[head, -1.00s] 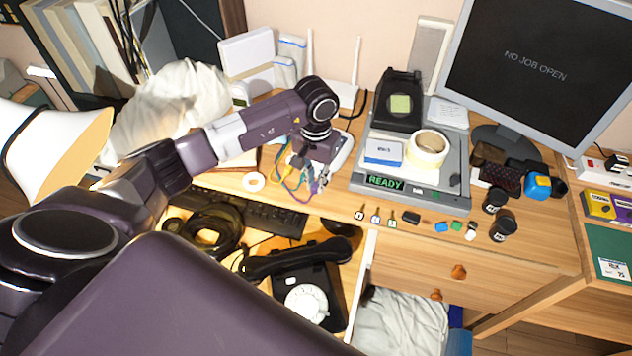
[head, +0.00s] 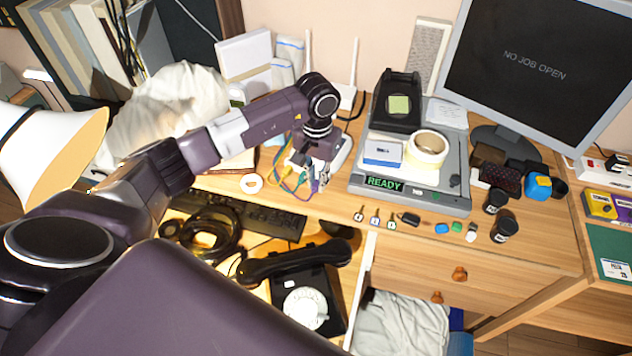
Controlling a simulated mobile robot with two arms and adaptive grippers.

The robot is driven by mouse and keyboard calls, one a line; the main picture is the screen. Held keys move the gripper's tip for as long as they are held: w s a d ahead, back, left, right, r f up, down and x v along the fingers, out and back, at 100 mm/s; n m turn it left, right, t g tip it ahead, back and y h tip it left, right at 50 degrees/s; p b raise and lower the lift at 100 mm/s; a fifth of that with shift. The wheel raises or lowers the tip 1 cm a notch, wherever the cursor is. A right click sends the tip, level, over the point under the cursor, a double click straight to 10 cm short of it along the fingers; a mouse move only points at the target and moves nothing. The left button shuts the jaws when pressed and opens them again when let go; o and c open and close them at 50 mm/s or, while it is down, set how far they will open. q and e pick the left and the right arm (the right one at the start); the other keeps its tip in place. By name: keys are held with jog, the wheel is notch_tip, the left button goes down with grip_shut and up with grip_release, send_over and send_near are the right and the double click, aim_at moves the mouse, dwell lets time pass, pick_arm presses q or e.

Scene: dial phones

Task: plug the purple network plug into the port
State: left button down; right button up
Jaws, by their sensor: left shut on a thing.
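Yellow, green and blue cables (head: 284,178) loop just left of the fingers. The port cannot be made out; my gripper and wrist cover much of the router's front. My right gripper is not in view.
A grey unit reading READY (head: 420,195) stands right of the gripper, carrying a tape roll (head: 427,147) and a small box. Keys and small caps lie along the desk's front. An open drawer below holds a black dial phone (head: 300,290). A keyboard (head: 255,215) lies left.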

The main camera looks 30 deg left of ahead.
pick_arm(q)
jog(key=shift+w+b, duration=0.4)
jog(key=shift+w, duration=0.05)
jog(key=c, duration=1.8)
grip_release()
jog(key=shift+c, duration=0.2)
notch_tip(320, 180, up, 12)
